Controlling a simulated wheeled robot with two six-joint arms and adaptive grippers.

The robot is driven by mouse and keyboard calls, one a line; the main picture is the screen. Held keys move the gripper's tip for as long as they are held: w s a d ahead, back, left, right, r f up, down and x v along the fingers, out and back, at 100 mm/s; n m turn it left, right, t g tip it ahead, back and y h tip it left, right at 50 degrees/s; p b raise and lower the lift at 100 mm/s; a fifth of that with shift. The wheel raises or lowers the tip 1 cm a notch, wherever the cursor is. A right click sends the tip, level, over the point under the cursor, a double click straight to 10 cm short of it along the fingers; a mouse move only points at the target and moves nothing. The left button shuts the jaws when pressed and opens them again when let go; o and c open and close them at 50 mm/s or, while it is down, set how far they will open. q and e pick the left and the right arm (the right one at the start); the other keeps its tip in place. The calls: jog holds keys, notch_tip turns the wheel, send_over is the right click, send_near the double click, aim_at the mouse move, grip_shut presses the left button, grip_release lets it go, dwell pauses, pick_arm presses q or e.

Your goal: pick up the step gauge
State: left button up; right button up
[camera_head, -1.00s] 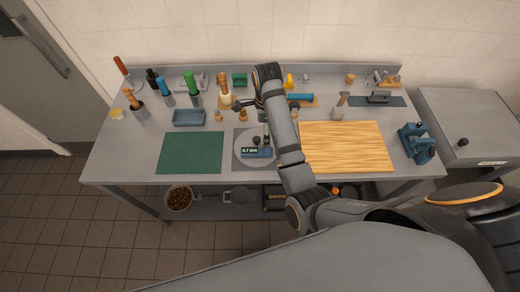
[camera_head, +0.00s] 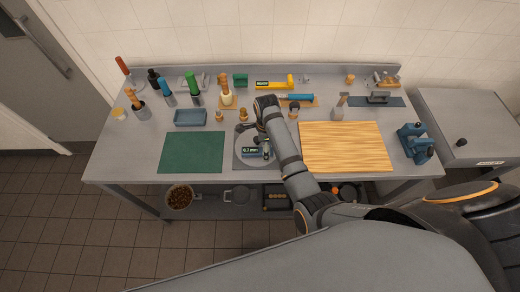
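A small blue device with a lit readout, seemingly "0.7 mm" (camera_head: 251,151), sits on a pale round plate (camera_head: 241,156) on a grey mat (camera_head: 238,165) at the table's front middle. It appears to be the step gauge, but I cannot be sure at this size. My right gripper (camera_head: 253,138) is over the plate's back part, just behind and above the device. Its fingers look spread, with one dark finger clear on the left. The gripper and forearm hide the device's right side, so contact cannot be told. My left gripper is not in view.
A green mat (camera_head: 192,152) lies to the left and a wooden board (camera_head: 345,147) to the right. A blue tray (camera_head: 190,118), a yellow tool (camera_head: 275,84) and several handled tools stand behind.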

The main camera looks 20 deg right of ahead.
jog(key=c, duration=1.5)
jog(key=shift+r, duration=0.15)
